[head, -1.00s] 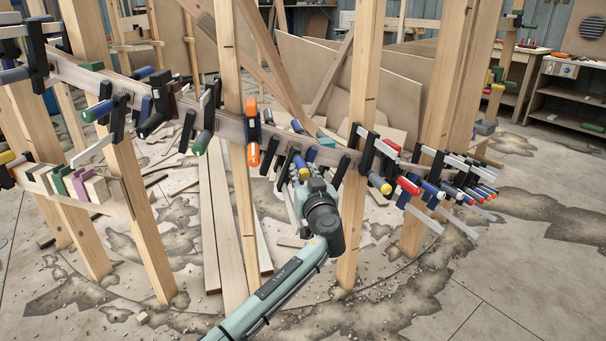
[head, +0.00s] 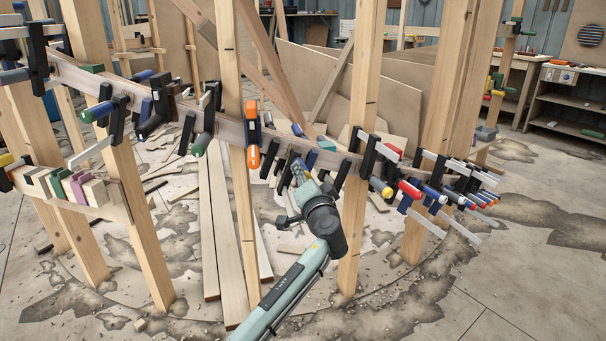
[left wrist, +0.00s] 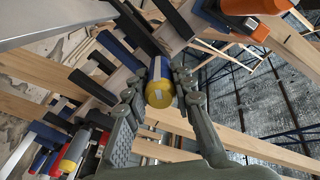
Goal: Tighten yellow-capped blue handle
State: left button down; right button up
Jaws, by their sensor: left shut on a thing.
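A blue handle with a yellow cap (left wrist: 159,88) hangs in the middle of the left wrist view. My left gripper (left wrist: 161,80) is shut on it, with one finger on each side, and the yellow end points toward the camera. In the head view my left gripper (head: 301,182) is at a clamp below the curved wooden stringer (head: 226,127), and mostly hides this handle. Another yellow-capped handle (head: 380,186) hangs further right in the head view; a similar one (left wrist: 57,106) shows at left in the left wrist view. My right gripper is not in view.
Several clamps line the stringer on both sides. An orange-handled clamp (head: 253,140) is close on the left; red-capped handles (head: 409,189) are further right. Upright wooden posts (head: 358,150) stand near my left arm. Loose boards (head: 228,240) lie on the floor behind.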

pick_arm(q)
jog(key=m+p, duration=0.1)
jog(key=m, duration=0.2)
jog(key=shift+r+m, duration=0.1)
jog(key=shift+m, duration=0.3)
jog(key=m+p, duration=0.4)
jog(key=m, duration=0.4)
jog(key=shift+r, duration=0.1)
jog(key=m+p, duration=0.2)
jog(key=m, duration=0.2)
jog(key=shift+m, duration=2.2)
jog(key=m, duration=0.5)
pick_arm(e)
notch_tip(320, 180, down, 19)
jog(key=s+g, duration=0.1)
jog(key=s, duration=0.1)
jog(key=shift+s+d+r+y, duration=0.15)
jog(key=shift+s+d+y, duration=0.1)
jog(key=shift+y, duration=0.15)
pick_arm(q)
jog(key=shift+m, duration=0.3)
jog(key=c, duration=1.3)
grip_release()
